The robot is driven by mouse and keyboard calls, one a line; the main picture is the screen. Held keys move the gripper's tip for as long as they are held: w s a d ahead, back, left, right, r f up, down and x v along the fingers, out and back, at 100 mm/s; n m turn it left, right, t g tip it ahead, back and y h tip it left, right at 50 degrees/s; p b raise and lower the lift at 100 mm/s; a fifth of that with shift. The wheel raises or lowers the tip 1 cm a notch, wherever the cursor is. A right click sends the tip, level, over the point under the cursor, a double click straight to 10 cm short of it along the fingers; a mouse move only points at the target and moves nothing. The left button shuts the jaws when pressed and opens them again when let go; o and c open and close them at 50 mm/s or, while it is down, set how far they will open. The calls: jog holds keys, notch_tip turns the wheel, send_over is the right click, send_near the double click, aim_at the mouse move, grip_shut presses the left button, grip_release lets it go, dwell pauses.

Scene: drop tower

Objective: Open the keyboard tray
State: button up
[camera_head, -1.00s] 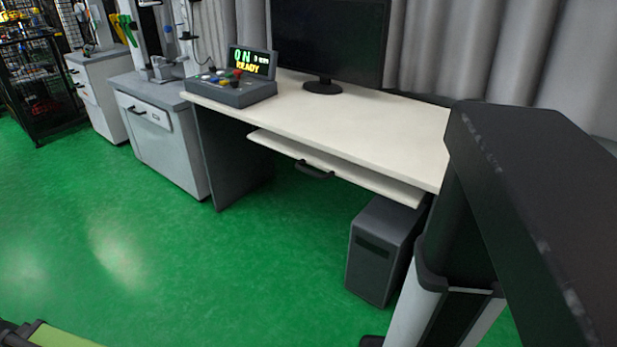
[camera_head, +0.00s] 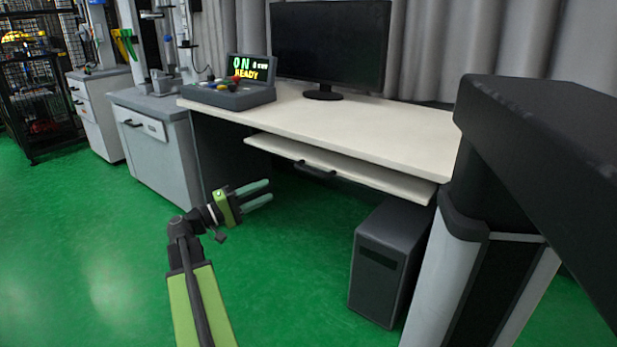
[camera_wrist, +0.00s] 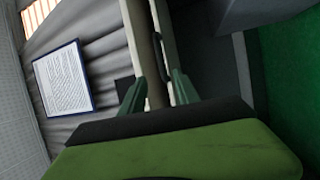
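The cream keyboard tray (camera_head: 380,178) sits below the desk top (camera_head: 350,125), its front edge showing under the desk's front. A black handle (camera_head: 315,169) is fixed at the tray's front edge. My gripper (camera_head: 268,192) is in front of the desk, left of the handle and lower in the head view, apart from it. Its two green fingers are spread with nothing between them. In the wrist view, my gripper (camera_wrist: 158,92) points toward the desk's pale edges, and the dark handle (camera_wrist: 161,58) shows just beyond the fingers.
A grey computer case (camera_head: 380,262) stands on the floor under the desk's right side. A dark bench-like block (camera_head: 540,130) is close at the right. A control box (camera_head: 230,92) and monitor (camera_head: 330,45) stand on the desk. Green floor (camera_head: 110,240) is clear at the left.

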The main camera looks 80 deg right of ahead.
aim_at(309, 172)
jog(key=p+x, duration=0.2)
jog(key=x, duration=1.4)
jog(key=shift+p, duration=0.3)
jog(key=shift+c, duration=0.4)
grip_shut()
